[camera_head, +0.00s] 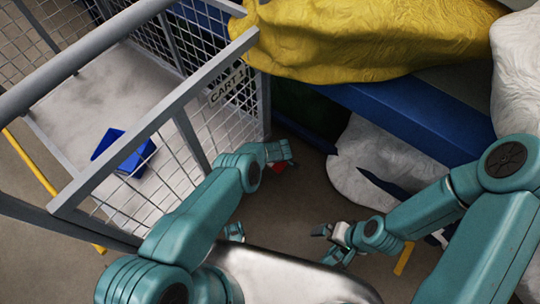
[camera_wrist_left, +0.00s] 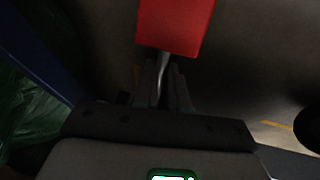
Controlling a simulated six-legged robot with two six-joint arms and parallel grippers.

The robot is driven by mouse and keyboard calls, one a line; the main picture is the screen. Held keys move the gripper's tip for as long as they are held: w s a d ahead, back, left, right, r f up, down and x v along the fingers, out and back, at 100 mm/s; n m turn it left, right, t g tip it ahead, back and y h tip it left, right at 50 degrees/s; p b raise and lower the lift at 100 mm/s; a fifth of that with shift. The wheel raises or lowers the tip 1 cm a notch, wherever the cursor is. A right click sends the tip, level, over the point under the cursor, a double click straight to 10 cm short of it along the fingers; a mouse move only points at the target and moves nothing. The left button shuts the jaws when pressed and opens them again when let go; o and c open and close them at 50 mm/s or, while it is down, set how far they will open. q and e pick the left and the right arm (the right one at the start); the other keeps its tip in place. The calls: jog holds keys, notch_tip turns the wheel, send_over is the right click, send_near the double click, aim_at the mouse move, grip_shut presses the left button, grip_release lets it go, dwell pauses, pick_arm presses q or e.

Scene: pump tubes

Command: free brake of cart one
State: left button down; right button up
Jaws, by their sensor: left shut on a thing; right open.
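Cart one (camera_head: 190,95) is a grey mesh cage cart on the left, with a "CART 1" plate on its side. Its brake shows as a red part (camera_head: 279,168) low beside the cart's corner. In the left wrist view the brake is a red block (camera_wrist_left: 175,22) on a thin metal rod. My left gripper (camera_head: 289,161) reaches down there. Its fingers (camera_wrist_left: 168,90) are shut around the rod just below the red block. My right gripper (camera_head: 328,244) is open and empty, low over the floor. The brake's lower end is hidden.
A blue object (camera_head: 125,152) lies on the cart's floor. A blue rack (camera_head: 410,120) carries a yellow sack (camera_head: 370,38), with white sacks (camera_head: 365,160) below and at right. Yellow lines (camera_head: 28,160) mark the floor. Some bare floor lies between cart and rack.

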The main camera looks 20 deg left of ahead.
pick_arm(q)
jog(key=shift+a, duration=0.1)
dwell(0.6)
jog(key=shift+r+h, duration=0.3)
jog(key=shift+h, duration=0.2)
jog(key=shift+g+h+b, duration=0.3)
jog(key=shift+g+b, duration=0.1)
jog(key=shift+r+g+h+b, duration=0.3)
jog(key=shift+h+b, duration=0.4)
jog(key=shift+b, duration=0.5)
jog(key=shift+r+n+h+b, duration=0.3)
jog(key=shift+b, duration=0.35)
jog(key=shift+r, duration=0.25)
jog(key=c, duration=1.2)
grip_release()
